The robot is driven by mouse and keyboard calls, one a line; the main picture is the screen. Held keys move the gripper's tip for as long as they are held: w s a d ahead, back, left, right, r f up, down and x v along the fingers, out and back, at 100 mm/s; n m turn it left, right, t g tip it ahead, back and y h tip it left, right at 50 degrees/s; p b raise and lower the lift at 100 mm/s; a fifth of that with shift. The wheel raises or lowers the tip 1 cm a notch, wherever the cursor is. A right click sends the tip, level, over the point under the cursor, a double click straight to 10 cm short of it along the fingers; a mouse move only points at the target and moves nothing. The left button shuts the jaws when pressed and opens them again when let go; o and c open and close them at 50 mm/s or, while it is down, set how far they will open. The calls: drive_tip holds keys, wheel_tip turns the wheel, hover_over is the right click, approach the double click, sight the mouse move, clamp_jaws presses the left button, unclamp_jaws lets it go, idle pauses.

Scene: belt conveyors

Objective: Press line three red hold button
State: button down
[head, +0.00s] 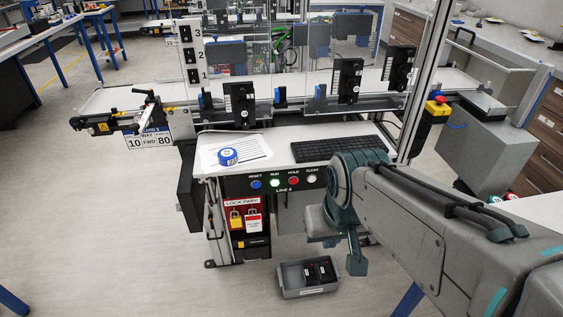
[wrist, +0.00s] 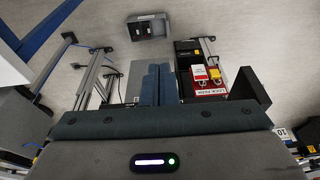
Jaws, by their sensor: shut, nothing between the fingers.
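The red hold button (head: 294,181) is on the black line 3 panel (head: 285,190) at the front of the workstation in the head view. It sits between the green run button (head: 275,183) and the white clear button (head: 312,179); the blue reset button (head: 256,184) is at the far left. My gripper (wrist: 158,68) is shut and empty, its two dark fingers side by side in the wrist view. In the head view my arm comes from the right and its end is beside the panel's right end, apart from the red button. The buttons do not show in the wrist view.
A lock park board (head: 245,217) with padlock and tags hangs below the panel. A grey bin (head: 306,291) stands on the floor below. A keyboard (head: 340,149) and blue tape roll (head: 228,156) lie on the desk above. A red emergency button (head: 439,100) is at right.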

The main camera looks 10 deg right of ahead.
sight(294, 181)
drive_tip(key=w+d+f+m+t+h, duration=0.1)
drive_tip(key=w+d+f+m, duration=0.1)
drive_tip(key=w+f, duration=0.3)
drive_tip(key=w+d+f+m+t+h, duration=0.1)
drive_tip(key=w+d+f+m+t, duration=0.15)
drive_tip(key=w, duration=0.55)
drive_tip(key=w+a+f+m+t+y, duration=0.2)
drive_tip(key=w+a+f+m+y, duration=0.2)
drive_tip(key=w+f, duration=0.4)
drive_tip(key=shift+w+f+m+t+y, duration=0.3)
drive_tip(key=shift+f+m+y, duration=0.35)
drive_tip(key=shift+m+y, duration=0.4)
drive_tip(key=shift+w, duration=4.35)
drive_tip(key=shift+p, duration=0.3)
drive_tip(key=shift+w+p, duration=0.3)
drive_tip(key=shift+w, duration=0.15)
